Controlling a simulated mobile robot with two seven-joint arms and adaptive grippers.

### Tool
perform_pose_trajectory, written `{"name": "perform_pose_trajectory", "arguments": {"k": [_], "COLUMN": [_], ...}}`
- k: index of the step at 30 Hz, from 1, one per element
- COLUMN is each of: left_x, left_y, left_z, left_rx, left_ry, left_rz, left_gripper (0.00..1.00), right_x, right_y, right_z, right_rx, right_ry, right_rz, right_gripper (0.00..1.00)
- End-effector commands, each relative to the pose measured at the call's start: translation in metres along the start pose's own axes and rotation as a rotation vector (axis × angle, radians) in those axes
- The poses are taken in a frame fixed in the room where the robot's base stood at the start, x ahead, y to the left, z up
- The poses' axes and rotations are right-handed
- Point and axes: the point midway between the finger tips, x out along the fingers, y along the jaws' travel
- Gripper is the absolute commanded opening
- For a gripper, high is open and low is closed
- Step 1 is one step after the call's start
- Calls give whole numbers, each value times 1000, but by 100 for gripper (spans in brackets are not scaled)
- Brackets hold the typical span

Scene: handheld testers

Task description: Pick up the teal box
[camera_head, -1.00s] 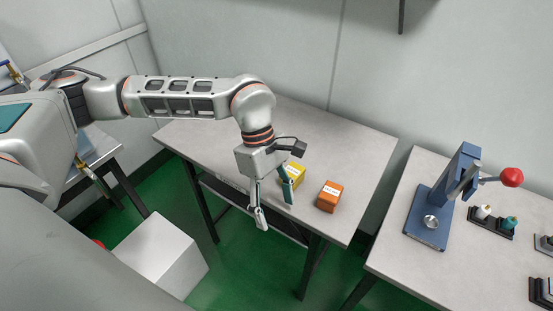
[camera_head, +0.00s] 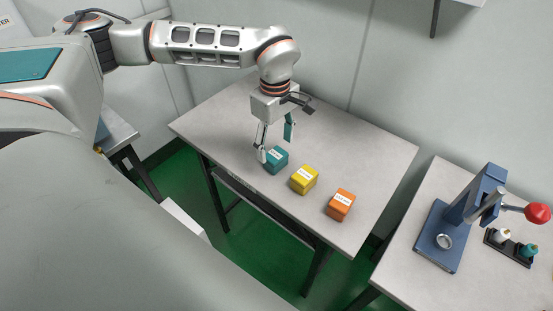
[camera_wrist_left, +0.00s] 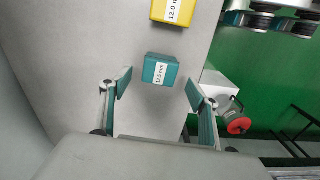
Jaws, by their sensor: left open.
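The teal box (camera_head: 276,159) sits on the grey table near its front edge, at the left end of a row of boxes. It has a white label, which reads 12.5 mm in the left wrist view (camera_wrist_left: 161,70). My left gripper (camera_head: 275,148) is open, pointing down just above and behind the teal box. In the left wrist view, the fingers of my left gripper (camera_wrist_left: 158,88) are spread wide, with the teal box ahead of and between their tips. Nothing is held. My right gripper is not in view.
A yellow box (camera_head: 303,180) and an orange box (camera_head: 340,204) stand to the right of the teal box. A second table holds a blue lever press (camera_head: 445,225) and small bottles. The back of the boxes' table (camera_head: 350,145) is clear.

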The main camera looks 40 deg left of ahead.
Motion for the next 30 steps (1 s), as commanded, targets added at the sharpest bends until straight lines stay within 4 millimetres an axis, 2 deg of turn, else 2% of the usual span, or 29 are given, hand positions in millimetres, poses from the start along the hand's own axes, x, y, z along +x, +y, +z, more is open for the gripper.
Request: {"name": "perform_pose_trajectory", "arguments": {"k": [9,17,22,30], "left_x": [44,46,46,46], "left_y": [0,0,0,0], "left_z": [0,0,0,0], "left_rx": [0,-1,0,0], "left_ry": [-1,-1,-1,-1], "left_rz": [-3,0,0,0], "left_gripper": [61,61,20,19], "right_x": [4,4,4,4], "right_y": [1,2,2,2], "right_z": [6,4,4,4], "right_rx": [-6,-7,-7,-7], "right_ry": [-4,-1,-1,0], "right_rz": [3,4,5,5], "right_gripper": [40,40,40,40]}}
